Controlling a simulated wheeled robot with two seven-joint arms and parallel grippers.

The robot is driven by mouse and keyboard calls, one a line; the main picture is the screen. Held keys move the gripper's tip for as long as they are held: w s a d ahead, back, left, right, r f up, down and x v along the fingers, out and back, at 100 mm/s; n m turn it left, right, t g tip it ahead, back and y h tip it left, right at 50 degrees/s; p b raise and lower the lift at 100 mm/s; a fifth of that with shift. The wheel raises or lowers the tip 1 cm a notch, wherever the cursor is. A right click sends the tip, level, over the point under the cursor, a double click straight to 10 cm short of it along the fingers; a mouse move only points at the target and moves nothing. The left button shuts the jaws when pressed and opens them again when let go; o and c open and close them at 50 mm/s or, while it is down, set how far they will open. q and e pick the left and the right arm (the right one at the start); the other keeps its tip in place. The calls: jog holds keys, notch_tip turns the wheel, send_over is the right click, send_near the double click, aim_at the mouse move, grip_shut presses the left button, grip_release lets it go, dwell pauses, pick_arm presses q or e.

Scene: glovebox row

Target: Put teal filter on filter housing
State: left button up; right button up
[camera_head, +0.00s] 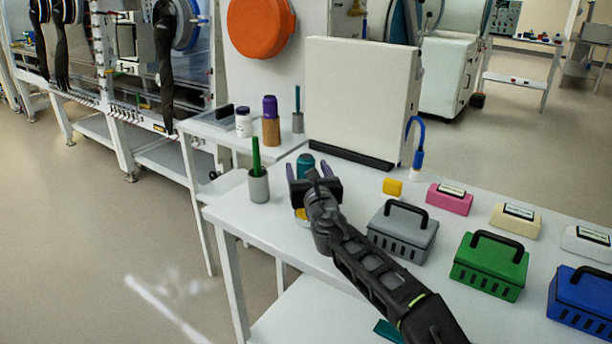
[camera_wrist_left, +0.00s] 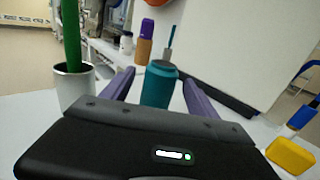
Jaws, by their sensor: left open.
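The teal filter (camera_head: 305,166) is a short upright cylinder near the back left of the white table. It also shows in the left wrist view (camera_wrist_left: 158,88), straight ahead between the fingers. My left gripper (camera_head: 309,171) is open, its two purple fingers pointing at the filter, one to each side with gaps. I cannot tell how deep the filter is between them. A brown cylinder (camera_head: 271,132) with a purple top stands on the farther table, also in the left wrist view (camera_wrist_left: 143,51); I cannot tell whether it is the filter housing. My right gripper is not in view.
A grey cup (camera_head: 259,187) with a green stick stands left of my gripper. A white panel (camera_head: 361,98) rises behind.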

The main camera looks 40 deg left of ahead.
pick_arm(q)
jog(key=shift+x, duration=1.05)
jog(key=shift+c, duration=0.6)
grip_shut()
